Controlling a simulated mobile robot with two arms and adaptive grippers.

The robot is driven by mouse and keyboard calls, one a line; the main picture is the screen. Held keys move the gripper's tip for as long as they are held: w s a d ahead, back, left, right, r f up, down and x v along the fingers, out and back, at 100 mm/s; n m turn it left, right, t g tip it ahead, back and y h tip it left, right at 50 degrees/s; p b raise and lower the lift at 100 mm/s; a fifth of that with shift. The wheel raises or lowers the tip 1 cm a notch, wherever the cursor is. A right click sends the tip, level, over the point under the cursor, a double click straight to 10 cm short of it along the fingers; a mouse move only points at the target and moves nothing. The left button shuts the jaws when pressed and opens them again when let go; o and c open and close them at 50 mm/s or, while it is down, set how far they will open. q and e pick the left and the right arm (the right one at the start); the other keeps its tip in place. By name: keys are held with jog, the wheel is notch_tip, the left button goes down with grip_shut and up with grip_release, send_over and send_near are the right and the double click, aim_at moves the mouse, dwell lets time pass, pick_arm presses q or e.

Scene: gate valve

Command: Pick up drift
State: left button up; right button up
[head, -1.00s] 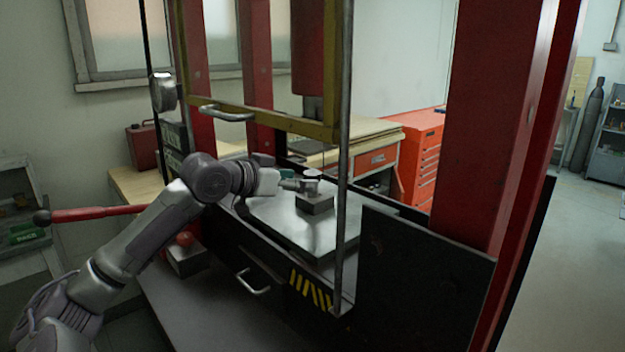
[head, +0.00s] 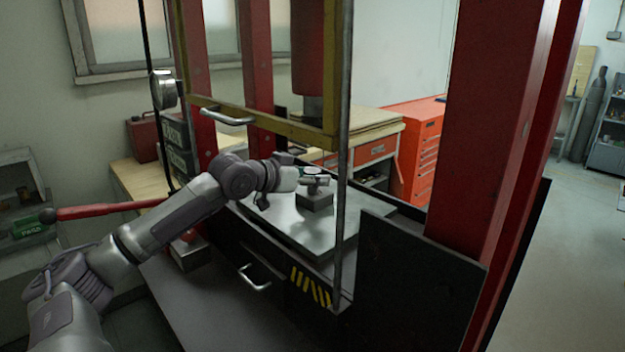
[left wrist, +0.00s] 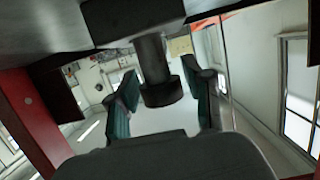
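The drift, a dark short cylinder with a wider round head, stands upright on a dark block (head: 315,201) on the press's metal plate. In the left wrist view, which is upside down, the drift (left wrist: 156,72) hangs from the block (left wrist: 130,14) at the top. My left gripper (head: 314,182) is at the drift, just above the block. In the left wrist view its two greenish fingers (left wrist: 160,90) are open, one on each side of the drift, with gaps showing. In the head view the fingers hide much of the drift.
The press plate (head: 290,222) lies inside the red press frame (head: 490,130). A yellow-framed guard (head: 265,122) hangs in front, its post (head: 342,230) just right of the gripper. The press ram (head: 312,106) is above. A red lever (head: 110,209) sticks out left.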

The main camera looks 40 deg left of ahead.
pick_arm(q)
grip_shut()
jog(key=shift+r, duration=0.25)
